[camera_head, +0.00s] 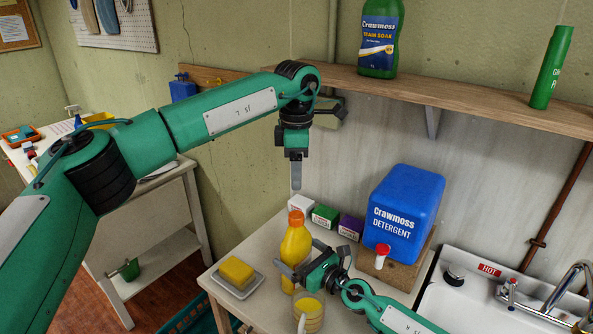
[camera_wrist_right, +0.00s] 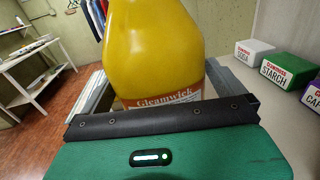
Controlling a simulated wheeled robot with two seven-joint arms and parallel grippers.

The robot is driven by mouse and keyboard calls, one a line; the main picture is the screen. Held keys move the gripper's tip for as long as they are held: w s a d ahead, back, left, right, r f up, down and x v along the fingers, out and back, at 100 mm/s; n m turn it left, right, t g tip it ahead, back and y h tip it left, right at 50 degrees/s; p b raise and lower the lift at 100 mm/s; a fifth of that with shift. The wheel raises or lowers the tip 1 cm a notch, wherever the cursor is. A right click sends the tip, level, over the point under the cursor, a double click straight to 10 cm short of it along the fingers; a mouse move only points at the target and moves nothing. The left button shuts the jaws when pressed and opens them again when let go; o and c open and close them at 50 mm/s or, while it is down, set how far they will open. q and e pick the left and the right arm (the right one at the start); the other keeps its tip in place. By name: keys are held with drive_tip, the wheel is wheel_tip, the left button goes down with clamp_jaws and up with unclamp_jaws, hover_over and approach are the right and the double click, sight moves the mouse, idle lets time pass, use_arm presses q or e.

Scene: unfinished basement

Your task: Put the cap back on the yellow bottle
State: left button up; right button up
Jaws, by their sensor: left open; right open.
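The yellow bottle (camera_head: 294,246) stands upright on the white table, and its body and "Gleamwick" label fill the middle of the right wrist view (camera_wrist_right: 155,55). An orange cap (camera_head: 296,216) sits on top of its neck; how firmly it is seated I cannot tell. My left gripper (camera_head: 296,186) points straight down just above the cap, open and apart from it, seen edge-on. My right gripper (camera_head: 297,256) is open with its fingers on either side of the bottle's lower body. The bottle's top is out of the right wrist view.
A yellow sponge on a dish (camera_head: 255,287) lies left of the bottle, and a cup of yellow liquid (camera_head: 312,307) stands in front. Small boxes (camera_head: 325,215) and a blue detergent container (camera_head: 405,205) stand behind and right. A shelf (camera_head: 450,98) runs above; a sink (camera_head: 480,305) is at right.

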drive_tip(key=b+v, duration=0.1)
drive_tip(key=v, duration=1.2)
drive_tip(key=shift+s, duration=0.25)
drive_tip(key=shift+d, duration=0.1)
